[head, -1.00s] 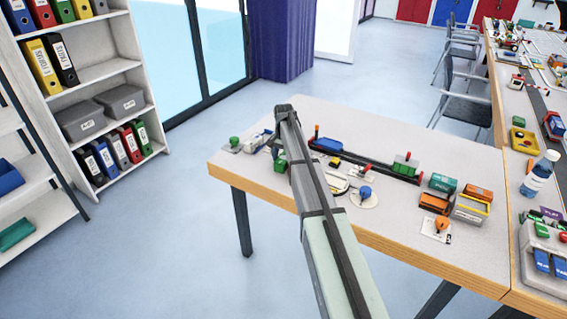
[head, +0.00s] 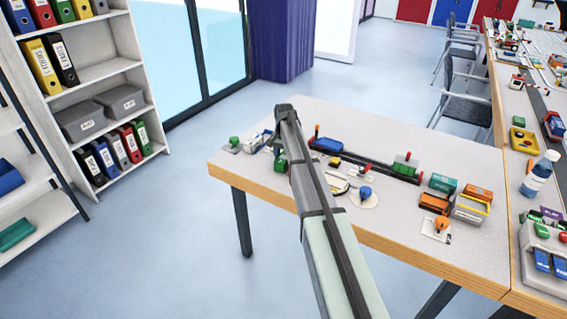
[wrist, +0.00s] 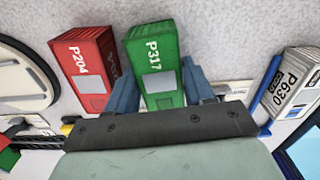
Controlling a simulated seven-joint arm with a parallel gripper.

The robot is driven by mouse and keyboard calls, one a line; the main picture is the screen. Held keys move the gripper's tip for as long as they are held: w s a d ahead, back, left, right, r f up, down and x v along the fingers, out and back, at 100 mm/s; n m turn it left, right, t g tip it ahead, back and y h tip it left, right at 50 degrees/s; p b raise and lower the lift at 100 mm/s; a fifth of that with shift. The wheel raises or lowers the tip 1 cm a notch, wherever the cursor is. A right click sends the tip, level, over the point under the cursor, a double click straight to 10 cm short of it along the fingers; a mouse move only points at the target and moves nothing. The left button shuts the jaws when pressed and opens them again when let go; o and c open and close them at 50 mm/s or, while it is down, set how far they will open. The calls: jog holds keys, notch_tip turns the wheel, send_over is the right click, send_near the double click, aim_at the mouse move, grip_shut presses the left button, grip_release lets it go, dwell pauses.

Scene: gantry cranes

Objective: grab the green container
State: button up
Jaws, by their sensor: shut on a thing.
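A green container marked P317 (wrist: 155,62) stands out in the wrist view, between the two blue fingers of my gripper (wrist: 160,88). My gripper is shut on it. In the head view, a small part of the green container (head: 281,164) shows beside the end of my arm; the arm hides the rest. A red container marked P204 (wrist: 85,68) lies just left of the gripper in the wrist view, close to the left finger. I cannot tell whether the green container touches the table.
A white container marked P630 (wrist: 295,80) lies to the right in the wrist view. In the head view, a dark track (head: 365,162) carries a blue wagon (head: 326,145) and a green load (head: 406,165). Several orange, yellow and teal boxes crowd the table's right side. The back of the table is clear.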

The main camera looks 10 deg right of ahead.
aim_at(284, 157)
jog(key=shift+r, duration=3.7)
